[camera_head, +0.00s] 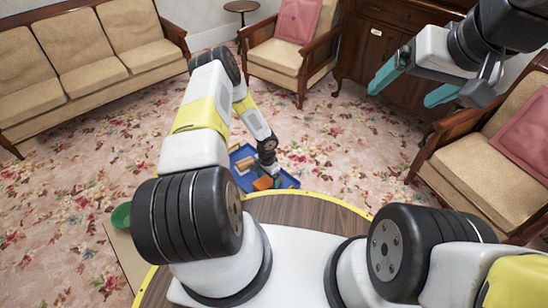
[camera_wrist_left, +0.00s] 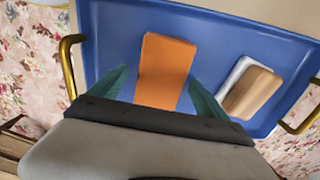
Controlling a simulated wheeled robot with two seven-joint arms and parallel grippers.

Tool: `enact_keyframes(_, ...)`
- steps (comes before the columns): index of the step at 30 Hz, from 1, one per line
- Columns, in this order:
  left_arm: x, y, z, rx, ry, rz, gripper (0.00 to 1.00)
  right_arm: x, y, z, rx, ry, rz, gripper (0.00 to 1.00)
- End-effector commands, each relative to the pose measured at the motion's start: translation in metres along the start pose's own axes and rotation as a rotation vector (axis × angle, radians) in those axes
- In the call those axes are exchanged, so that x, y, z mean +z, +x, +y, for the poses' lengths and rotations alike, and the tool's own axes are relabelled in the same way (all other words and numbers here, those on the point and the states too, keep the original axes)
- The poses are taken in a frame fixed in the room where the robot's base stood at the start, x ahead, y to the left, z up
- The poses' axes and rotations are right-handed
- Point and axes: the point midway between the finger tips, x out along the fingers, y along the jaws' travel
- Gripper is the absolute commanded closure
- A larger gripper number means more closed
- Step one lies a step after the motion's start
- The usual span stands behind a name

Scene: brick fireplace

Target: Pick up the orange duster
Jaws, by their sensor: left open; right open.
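The orange duster (camera_wrist_left: 166,62) lies in a blue tray (camera_wrist_left: 118,30) with brass handles. In the left wrist view its flat orange face shows between the two green fingers of my left gripper (camera_wrist_left: 160,78), which is open with a gap on each side. In the head view, my left gripper (camera_head: 270,170) reaches down over the tray (camera_head: 289,180), and part of the duster (camera_head: 263,183) shows beside it. My right gripper (camera_head: 403,95) is open and empty, raised at the upper right.
A wooden block with a white part (camera_wrist_left: 257,92) lies in the tray, right of the duster. A green container (camera_head: 121,215) stands at the left. A sofa (camera_head: 85,60), armchairs (camera_head: 280,55) and a dark cabinet (camera_head: 385,50) surround the open flowered carpet (camera_head: 335,165).

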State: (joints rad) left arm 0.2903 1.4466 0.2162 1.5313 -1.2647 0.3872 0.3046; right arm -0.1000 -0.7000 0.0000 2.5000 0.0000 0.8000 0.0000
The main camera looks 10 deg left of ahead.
Motion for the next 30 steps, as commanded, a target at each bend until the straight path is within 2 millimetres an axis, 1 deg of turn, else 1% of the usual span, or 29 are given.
enact_keyframes(1, 0.0000, 0.0060, 0.0004, 0.001, -0.001, 0.000, 0.13, 0.0000, 0.0000, 0.0000, 0.000, 0.000, 0.000, 0.11)
enact_keyframes(3, -0.0002, 0.0098, 0.0000, 0.000, 0.000, 0.000, 0.13, 0.0000, 0.0000, 0.0000, 0.000, 0.000, 0.000, 0.11)
enact_keyframes(10, -0.0002, 0.0108, -0.0001, -0.001, 0.000, 0.000, 0.13, 0.0000, 0.0000, 0.0000, 0.000, 0.000, 0.000, 0.11)
enact_keyframes(11, -0.0002, 0.0108, -0.0001, -0.001, 0.000, 0.000, 0.17, 0.0000, 0.0000, 0.0000, 0.000, 0.000, 0.000, 0.11)
enact_keyframes(12, -0.0002, 0.0108, -0.0001, -0.001, 0.000, 0.000, 0.24, 0.0000, 0.0000, 0.0000, 0.000, 0.000, 0.000, 0.11)
enact_keyframes(14, -0.0002, 0.0107, -0.0001, -0.001, 0.000, 0.000, 0.36, 0.0000, 0.0000, 0.0000, 0.000, 0.000, 0.000, 0.11)
enact_keyframes(18, -0.0002, 0.0106, -0.0002, -0.001, 0.000, 0.000, 0.64, 0.0000, 0.0000, 0.0000, 0.000, 0.000, 0.000, 0.11)
enact_keyframes(20, -0.0002, 0.0106, -0.0002, -0.001, 0.000, 0.000, 0.76, 0.0000, 0.0000, 0.0000, 0.000, 0.000, 0.000, 0.11)
enact_keyframes(21, -0.0003, 0.0105, -0.0002, -0.001, 0.000, 0.000, 0.83, 0.0000, 0.0000, 0.0000, 0.000, 0.000, 0.000, 0.11)
enact_keyframes(22, -0.0003, 0.0105, -0.0002, -0.001, 0.000, 0.000, 0.85, 0.0000, 0.0000, 0.0000, 0.000, 0.000, 0.000, 0.11)
enact_keyframes(27, -0.0005, 0.0094, -0.0004, -0.001, 0.000, 0.000, 0.85, 0.0000, 0.0000, 0.0000, 0.000, 0.000, 0.000, 0.11)
enact_keyframes(30, -0.0012, 0.0013, -0.0013, -0.003, 0.000, 0.001, 0.85, 0.0000, 0.0000, 0.0000, 0.000, 0.000, 0.000, 0.11)
